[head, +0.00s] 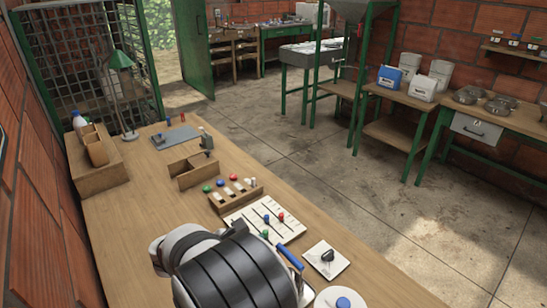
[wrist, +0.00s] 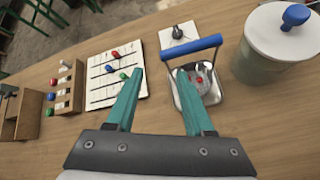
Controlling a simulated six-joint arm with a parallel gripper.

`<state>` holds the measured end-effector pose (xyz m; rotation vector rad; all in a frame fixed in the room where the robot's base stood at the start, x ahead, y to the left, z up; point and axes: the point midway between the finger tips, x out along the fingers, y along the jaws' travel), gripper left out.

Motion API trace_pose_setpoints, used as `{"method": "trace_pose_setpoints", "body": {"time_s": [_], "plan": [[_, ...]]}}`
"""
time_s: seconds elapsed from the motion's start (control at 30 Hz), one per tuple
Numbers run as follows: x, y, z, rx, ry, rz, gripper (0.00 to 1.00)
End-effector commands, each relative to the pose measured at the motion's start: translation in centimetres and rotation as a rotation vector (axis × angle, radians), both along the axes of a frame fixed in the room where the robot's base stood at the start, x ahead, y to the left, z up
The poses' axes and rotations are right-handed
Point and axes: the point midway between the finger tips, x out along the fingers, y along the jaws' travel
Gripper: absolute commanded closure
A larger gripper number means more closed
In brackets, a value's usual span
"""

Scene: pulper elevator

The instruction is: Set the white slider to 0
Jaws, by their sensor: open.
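A white slider board (head: 265,219) with dark slots lies on the bench, and it shows left of my fingers in the wrist view (wrist: 116,88).
A metal container with a blue handle (wrist: 195,46) stands by my right finger. An open wooden box (head: 190,170) and a lamp (head: 120,60) stand farther along the bench.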

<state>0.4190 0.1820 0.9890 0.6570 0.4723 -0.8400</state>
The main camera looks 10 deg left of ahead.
Motion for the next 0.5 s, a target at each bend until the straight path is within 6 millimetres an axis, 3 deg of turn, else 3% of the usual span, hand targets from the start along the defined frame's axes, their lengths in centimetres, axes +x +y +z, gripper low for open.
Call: {"method": "trace_pose_setpoints", "body": {"time_s": [0.03,0.1,0.2,0.27,0.37,0.5], "plan": [[0.4,3.6,-2.5,-0.139,0.010,0.163,0.47],[0.7,7.6,-4.9,-0.300,0.002,0.351,0.47],[0.4,11.2,-7.0,-0.436,-0.014,0.510,0.47],[0.4,12.1,-7.6,-0.471,-0.020,0.551,0.47],[1.4,11.9,-8.2,-0.483,-0.022,0.562,0.47],[4.7,10.3,-9.6,-0.481,-0.020,0.557,0.47]]}}
